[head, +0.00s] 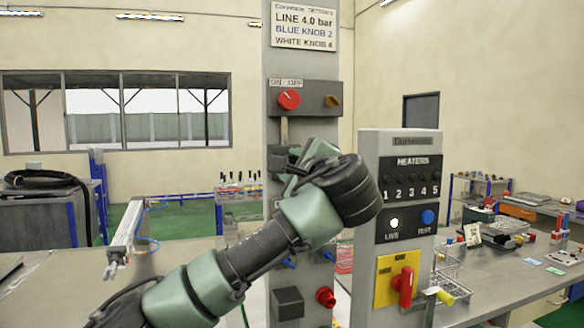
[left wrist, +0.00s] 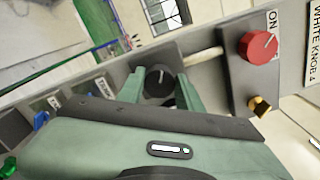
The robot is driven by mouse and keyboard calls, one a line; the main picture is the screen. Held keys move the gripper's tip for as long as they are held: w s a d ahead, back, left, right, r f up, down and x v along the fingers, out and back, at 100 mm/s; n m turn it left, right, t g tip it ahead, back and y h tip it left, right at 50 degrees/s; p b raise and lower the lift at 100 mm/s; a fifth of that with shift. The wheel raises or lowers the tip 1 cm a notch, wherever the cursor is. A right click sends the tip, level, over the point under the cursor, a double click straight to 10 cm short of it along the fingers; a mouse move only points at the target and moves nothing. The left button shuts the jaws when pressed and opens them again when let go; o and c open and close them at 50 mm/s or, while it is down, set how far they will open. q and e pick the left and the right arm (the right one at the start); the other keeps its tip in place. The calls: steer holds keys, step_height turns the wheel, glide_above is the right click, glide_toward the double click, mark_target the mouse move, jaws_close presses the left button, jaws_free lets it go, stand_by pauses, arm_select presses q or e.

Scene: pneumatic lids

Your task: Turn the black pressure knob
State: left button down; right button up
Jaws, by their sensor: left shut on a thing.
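The black pressure knob (left wrist: 158,82) sits on the grey panel column (head: 300,70) and shows in the left wrist view with a white mark on its face. My left gripper (left wrist: 162,88) has a green finger on either side of the knob and is shut on it. In the head view my left gripper (head: 290,165) is at the column below the red knob, and its wrist hides the black knob. My right gripper is in neither view.
Above is a box with a red knob (head: 289,99) and a brass fitting (head: 333,101); a sign (head: 304,26) is higher up. A heaters panel (head: 411,165) with a red switch (head: 403,287) stands close on the right. A grey bench (head: 60,285) lies at left.

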arm_select(q)
steer(key=shift+f, duration=0.1)
steer(key=c, duration=0.9)
jaws_free()
steer(key=shift+c, duration=0.2)
steer(key=shift+s, duration=0.15)
steer(key=b+v, duration=0.3)
steer(key=v, duration=0.4)
steer(key=shift+s, duration=0.3)
steer(key=shift+d, duration=0.1)
